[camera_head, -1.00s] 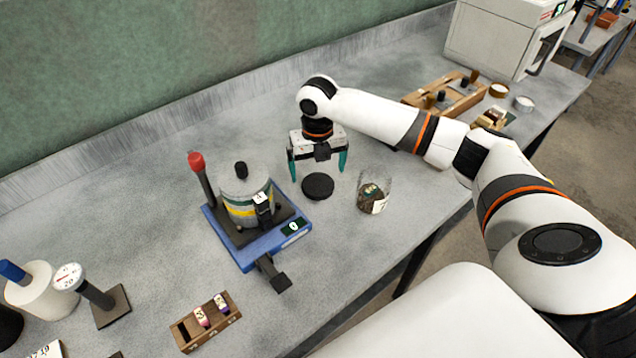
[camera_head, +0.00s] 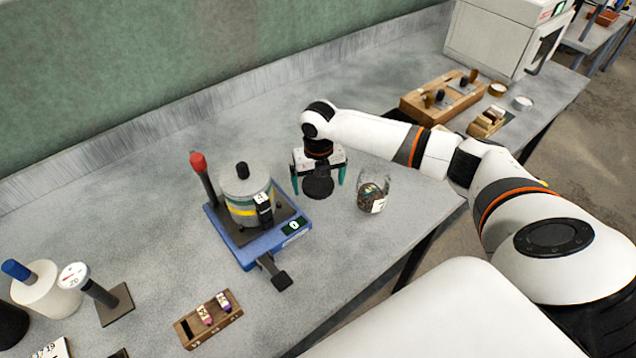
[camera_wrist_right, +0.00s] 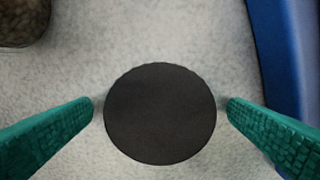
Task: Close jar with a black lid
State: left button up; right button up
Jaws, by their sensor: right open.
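The black lid (camera_head: 318,188) lies flat on the grey table. In the right wrist view the lid (camera_wrist_right: 160,113) sits between the two green fingers, with a small gap on each side. My right gripper (camera_head: 318,184) is open, pointing down, and straddles the lid low over the table. The glass jar (camera_head: 373,196) stands open to the right of the lid, with brown grain and a white label. A corner of the jar (camera_wrist_right: 22,22) shows at the top left of the right wrist view. My left gripper is not in view.
A blue-based device (camera_head: 262,240) with a metal pot (camera_head: 243,192) and red-topped lever stands left of the lid. Its blue edge (camera_wrist_right: 290,60) is close to one finger. A wooden vial rack (camera_head: 209,320) is in front. The table edge runs just past the jar.

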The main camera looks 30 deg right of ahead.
aim_at(319, 184)
jog(key=c, duration=1)
jog(key=shift+c, duration=0.2)
jog(key=shift+r, duration=0.15)
notch_tip(319, 184, up, 10)
jog(key=b, duration=0.1)
